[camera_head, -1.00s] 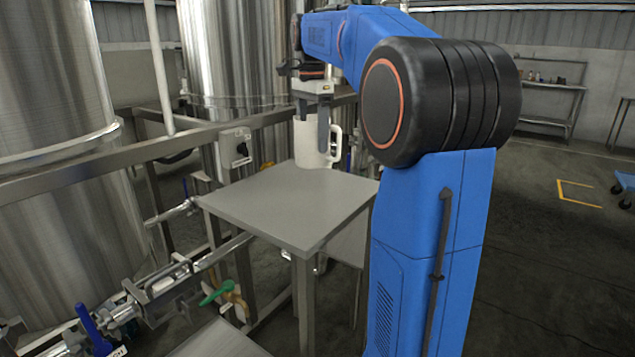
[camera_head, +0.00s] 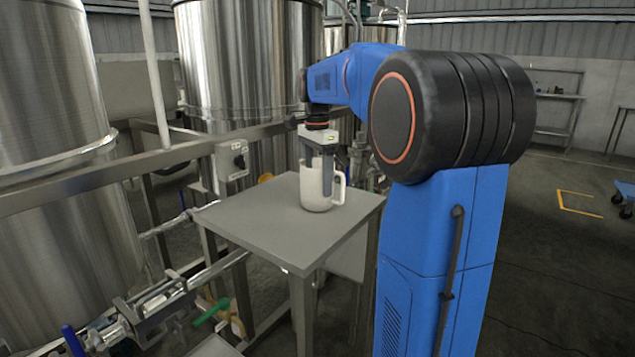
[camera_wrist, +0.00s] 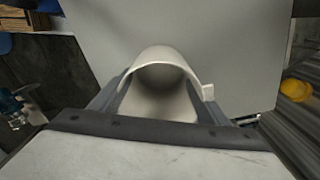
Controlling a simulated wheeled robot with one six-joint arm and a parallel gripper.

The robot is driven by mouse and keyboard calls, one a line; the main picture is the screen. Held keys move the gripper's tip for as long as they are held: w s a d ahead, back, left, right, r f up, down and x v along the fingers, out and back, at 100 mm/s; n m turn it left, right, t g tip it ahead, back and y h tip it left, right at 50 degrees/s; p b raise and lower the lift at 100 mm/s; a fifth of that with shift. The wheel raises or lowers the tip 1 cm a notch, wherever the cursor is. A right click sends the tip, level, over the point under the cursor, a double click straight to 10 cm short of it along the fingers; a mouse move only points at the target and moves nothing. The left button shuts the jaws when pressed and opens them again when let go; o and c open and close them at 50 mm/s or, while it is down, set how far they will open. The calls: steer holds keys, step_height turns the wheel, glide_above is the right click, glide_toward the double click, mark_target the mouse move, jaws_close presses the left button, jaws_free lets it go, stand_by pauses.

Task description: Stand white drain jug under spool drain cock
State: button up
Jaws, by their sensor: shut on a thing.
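My gripper (camera_head: 320,172) points down and is shut on the white drain jug (camera_head: 316,194), one finger on each side of it. The jug is upright, with its handle to the right. It is over the grey tabletop; I cannot tell whether its base touches. In the wrist view the jug's open mouth (camera_wrist: 160,78) lies between the fingers, and the inside looks empty. A small cock with a green handle (camera_head: 211,312) and a brass body sits low on the pipework, left of the table. I cannot tell whether it is the spool drain cock.
The grey table (camera_head: 250,225) has free room left of and in front of the jug. A steel frame rail (camera_head: 90,190) with a switch box (camera_head: 231,160) runs behind it. Steel tanks (camera_head: 225,60) stand beyond. A blue-handled valve (camera_head: 73,340) is at lower left.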

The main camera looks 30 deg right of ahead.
steer(key=shift+f, duration=0.3)
steer(key=shift+f, duration=0.1)
steer(key=o, duration=1.3)
steer(key=shift+c, duration=0.2)
step_height(320, 180, up, 12)
